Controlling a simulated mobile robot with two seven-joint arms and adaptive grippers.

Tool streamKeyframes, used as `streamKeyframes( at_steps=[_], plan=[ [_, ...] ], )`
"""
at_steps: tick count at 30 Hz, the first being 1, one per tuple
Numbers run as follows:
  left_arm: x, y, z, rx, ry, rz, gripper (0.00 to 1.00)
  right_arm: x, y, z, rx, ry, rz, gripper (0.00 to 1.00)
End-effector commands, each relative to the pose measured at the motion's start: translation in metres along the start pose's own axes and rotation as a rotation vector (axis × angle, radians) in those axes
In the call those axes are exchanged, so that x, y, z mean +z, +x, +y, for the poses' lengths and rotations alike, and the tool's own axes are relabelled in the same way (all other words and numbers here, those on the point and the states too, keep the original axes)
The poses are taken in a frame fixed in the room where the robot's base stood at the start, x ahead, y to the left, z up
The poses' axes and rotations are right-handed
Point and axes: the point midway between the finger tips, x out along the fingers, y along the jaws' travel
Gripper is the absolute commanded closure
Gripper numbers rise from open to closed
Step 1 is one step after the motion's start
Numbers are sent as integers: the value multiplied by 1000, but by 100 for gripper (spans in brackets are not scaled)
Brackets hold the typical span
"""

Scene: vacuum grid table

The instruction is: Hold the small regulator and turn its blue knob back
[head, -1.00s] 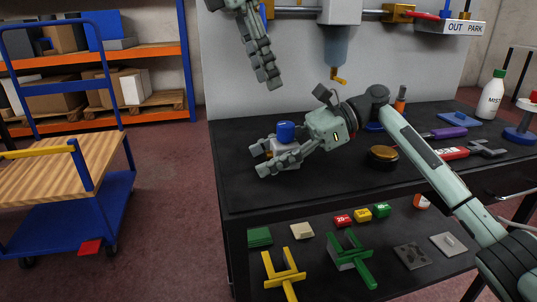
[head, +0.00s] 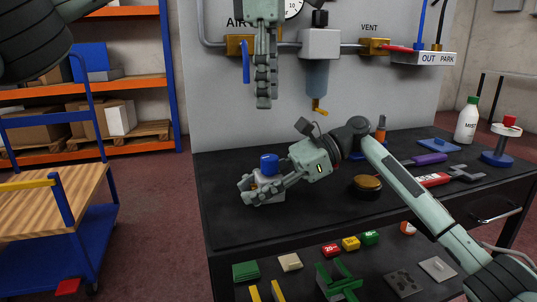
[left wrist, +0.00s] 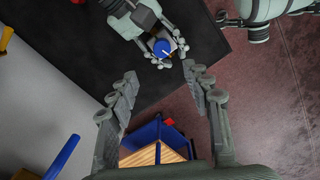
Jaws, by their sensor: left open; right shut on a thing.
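The small regulator (head: 268,183) has a pale body and a blue knob (head: 269,163) on top. It stands on the dark bench top near its left end. My right gripper (head: 257,193) is shut on the regulator's body from the right, and its fingers hide part of it. My left gripper (head: 264,102) is in the air above and apart from the regulator, fingers pointing down. In the left wrist view its fingers (left wrist: 162,85) are spread and empty, with the blue knob (left wrist: 162,48) beyond the tips.
A wall panel with pipes, a hanging filter bowl (head: 316,75) and a blue lever (head: 245,62) is behind my left gripper. The bench's left front is clear.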

Motion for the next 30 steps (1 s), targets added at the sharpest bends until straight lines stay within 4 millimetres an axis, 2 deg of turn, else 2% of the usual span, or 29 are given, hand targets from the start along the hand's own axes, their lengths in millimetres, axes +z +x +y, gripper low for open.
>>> streamKeyframes(
  at_steps=[4,8,15,21,25,30],
  plan=[
    [3,4,-1,-26,56,23,51,0,0,0,0,0,0,100],
    [2,21,-2,-29,61,24,51,0,0,0,0,-1,-1,100],
    [1,69,-3,-29,60,24,51,0,0,0,0,-1,-1,100],
    [1,102,-4,-27,58,22,51,0,0,0,0,-1,-1,100],
    [1,114,-4,-26,58,22,51,0,0,0,0,-1,-1,100],
    [1,119,-4,-25,58,23,51,0,0,0,0,0,-1,100]
  ],
)
